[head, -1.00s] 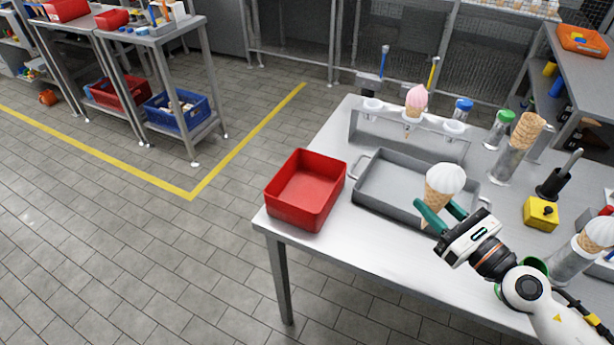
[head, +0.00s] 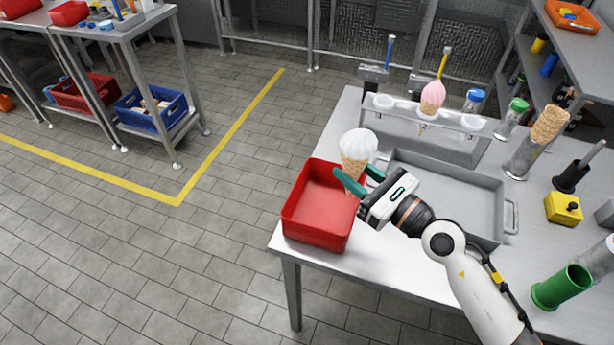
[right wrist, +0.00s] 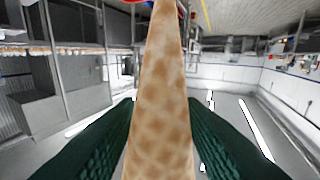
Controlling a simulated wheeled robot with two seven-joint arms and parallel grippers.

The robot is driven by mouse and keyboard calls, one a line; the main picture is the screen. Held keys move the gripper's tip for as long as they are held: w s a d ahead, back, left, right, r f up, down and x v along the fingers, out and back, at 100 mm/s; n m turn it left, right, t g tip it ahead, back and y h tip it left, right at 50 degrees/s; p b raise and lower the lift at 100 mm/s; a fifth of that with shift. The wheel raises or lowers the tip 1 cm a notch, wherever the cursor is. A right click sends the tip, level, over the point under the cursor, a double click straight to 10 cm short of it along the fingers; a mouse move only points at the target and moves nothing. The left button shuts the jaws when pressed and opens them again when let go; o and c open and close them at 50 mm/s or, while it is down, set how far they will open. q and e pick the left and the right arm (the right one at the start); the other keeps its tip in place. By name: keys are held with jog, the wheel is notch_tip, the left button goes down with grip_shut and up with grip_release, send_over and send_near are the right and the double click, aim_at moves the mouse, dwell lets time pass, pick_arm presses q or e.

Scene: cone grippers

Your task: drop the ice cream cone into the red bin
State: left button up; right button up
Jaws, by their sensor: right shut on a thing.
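The ice cream cone (head: 358,147), a white scoop on a waffle cone, is held upright in my right gripper (head: 358,180), whose green fingers are shut on it. In the head view the cone shows over the right back edge of the red bin (head: 318,235). I cannot tell its exact height above the rim. In the right wrist view the waffle cone (right wrist: 160,90) fills the middle between the two green fingers. The visible inside of the red bin is empty. My left gripper is not in view.
A grey tray (head: 470,180) lies right of the bin. Behind it a rack (head: 428,135) holds a pink cone (head: 433,95). A holder with waffle cones (head: 525,155), a yellow box (head: 563,208) and a green cup (head: 562,288) stand to the right.

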notch_tip(320, 180, down, 3)
jog(key=shift+w+a+f+b, duration=0.1)
jog(key=shift+f+b, duration=0.05)
jog(key=shift+b, duration=0.85)
pick_arm(q)
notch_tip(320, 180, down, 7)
jog(key=b, duration=0.4)
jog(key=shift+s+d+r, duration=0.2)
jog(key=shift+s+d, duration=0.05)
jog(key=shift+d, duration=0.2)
pick_arm(e)
notch_tip(320, 180, down, 6)
jog(key=shift+s+d+f, duration=0.2)
jog(key=shift+d, duration=0.05)
jog(key=shift+f+b, duration=0.65)
jog(key=shift+b, duration=0.2)
jog(key=o, duration=0.7)
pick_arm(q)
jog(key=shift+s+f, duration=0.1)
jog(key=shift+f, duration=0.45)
pick_arm(e)
jog(key=shift+o, duration=0.2)
jog(key=shift+f, duration=0.1)
jog(key=shift+s, duration=0.1)
